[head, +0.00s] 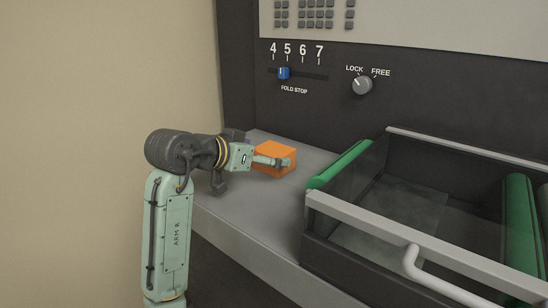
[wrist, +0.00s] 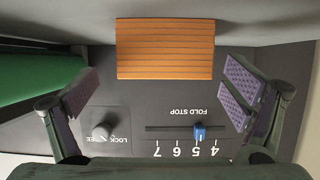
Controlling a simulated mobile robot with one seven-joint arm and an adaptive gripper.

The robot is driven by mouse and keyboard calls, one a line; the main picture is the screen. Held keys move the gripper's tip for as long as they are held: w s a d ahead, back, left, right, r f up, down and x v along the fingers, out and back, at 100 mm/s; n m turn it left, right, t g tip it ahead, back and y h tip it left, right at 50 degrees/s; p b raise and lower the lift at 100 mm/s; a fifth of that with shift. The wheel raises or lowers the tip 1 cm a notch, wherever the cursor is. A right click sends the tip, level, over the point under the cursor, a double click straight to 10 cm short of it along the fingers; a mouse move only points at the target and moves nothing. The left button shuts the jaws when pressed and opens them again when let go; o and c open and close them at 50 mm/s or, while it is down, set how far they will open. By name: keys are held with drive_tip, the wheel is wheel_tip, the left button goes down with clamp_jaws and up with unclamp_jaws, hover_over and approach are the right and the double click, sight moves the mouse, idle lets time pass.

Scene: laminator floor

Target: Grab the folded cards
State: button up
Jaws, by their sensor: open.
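The folded cards (head: 272,151) are an orange stack on the grey ledge, left of the dark tray. In the wrist view the stack (wrist: 165,47) shows several thin horizontal layer lines and sits upper centre, against the grey surface. My gripper (head: 284,162) is at the stack in the head view, its fingers covering part of the orange side. Clear gaps show between both pads and the stack, and nothing is held.
A dark tray (head: 322,232) with green rollers (head: 342,164) and a light handle stands right of the stack. Behind is a dark panel with a blue fold-stop slider (head: 283,73) near 5 and a LOCK/FREE knob (head: 362,85). The ledge (head: 245,215) in front is bare.

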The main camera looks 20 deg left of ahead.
sight(274, 153)
drive_tip(key=x, duration=0.4)
drive_tip(key=shift+w+a+p, duration=0.15)
drive_tip(key=shift+w+p, duration=0.15)
drive_tip(key=shift+p, duration=0.05)
drive_tip(key=c, duration=1.4)
drive_tip(key=shift+c, duration=0.2)
